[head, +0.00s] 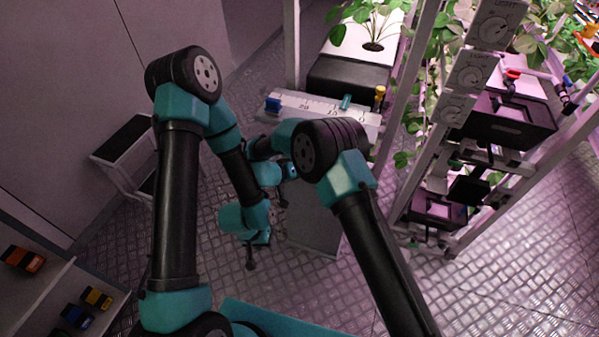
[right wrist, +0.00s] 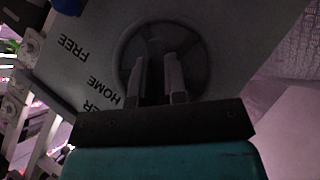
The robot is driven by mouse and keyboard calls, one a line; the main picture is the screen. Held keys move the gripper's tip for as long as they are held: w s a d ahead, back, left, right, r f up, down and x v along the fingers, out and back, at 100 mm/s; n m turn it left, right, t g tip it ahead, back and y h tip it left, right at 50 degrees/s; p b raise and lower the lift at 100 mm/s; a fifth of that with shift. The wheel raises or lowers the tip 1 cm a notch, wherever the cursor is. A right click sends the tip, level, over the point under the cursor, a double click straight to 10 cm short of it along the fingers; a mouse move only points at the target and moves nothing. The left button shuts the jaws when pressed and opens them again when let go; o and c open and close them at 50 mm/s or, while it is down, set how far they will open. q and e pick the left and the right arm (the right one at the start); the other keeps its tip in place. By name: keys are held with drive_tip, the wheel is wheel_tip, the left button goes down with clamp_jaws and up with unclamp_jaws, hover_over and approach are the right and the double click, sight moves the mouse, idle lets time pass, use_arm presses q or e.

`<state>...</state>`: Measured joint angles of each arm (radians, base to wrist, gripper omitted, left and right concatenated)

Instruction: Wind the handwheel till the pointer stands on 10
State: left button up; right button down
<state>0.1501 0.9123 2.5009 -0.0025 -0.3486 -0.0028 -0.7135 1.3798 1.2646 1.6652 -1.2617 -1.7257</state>
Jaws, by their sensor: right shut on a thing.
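A white scale panel (head: 320,110) with printed marks stands below the planter in the head view. A teal pointer block (head: 346,101) sits on its upper edge, right of the middle; the digits are too small to read surely. The dark round handwheel (right wrist: 195,50) fills the upper middle of the right wrist view, on a grey panel (right wrist: 95,55) lettered FREE and HOME. My right gripper (right wrist: 160,72) is at the wheel's middle, shut on its hub; my arm hides this in the head view. My left gripper (head: 250,262) hangs low over the floor, away from the panel; its fingers are unclear.
Racks with plants, dials and black trays (head: 437,212) stand to the right. A shelf with small boxes (head: 22,260) is at lower left, a step stool (head: 125,140) above it.

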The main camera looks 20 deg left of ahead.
drive_tip(key=n+h, duration=0.1)
drive_tip(key=h, duration=0.1)
drive_tip(key=n+t+h, duration=0.1)
drive_tip(key=shift+w+a+f+n+h, duration=0.1)
drive_tip(key=shift+a+n+h, duration=0.05)
drive_tip(key=shift+n+h, duration=0.2)
idle(0.5)
drive_tip(key=c, duration=1.2)
unclamp_jaws()
drive_tip(key=shift+f, duration=0.1)
drive_tip(key=shift+o, duration=0.2)
drive_tip(key=m+y, duration=0.2)
drive_tip(key=y, duration=0.1)
drive_tip(key=shift+d+r+m+g, duration=0.2)
drive_tip(key=shift+r+m+g, duration=0.1)
drive_tip(key=shift+g, duration=0.1)
drive_tip(key=m+y, duration=0.1)
drive_tip(key=y, duration=0.1)
drive_tip(key=m+y, duration=0.1)
drive_tip(key=y, duration=0.1)
drive_tip(key=shift+d+r, duration=0.1)
drive_tip(key=shift+d, duration=0.1)
drive_tip(key=shift+d+m+y, duration=0.15)
drive_tip(key=shift+m+y, duration=0.55)
drive_tip(key=shift+y, duration=0.6)
drive_tip(key=shift+d+m+y, duration=0.15)
drive_tip(key=shift+m+y, duration=0.5)
drive_tip(key=shift+y, duration=0.6)
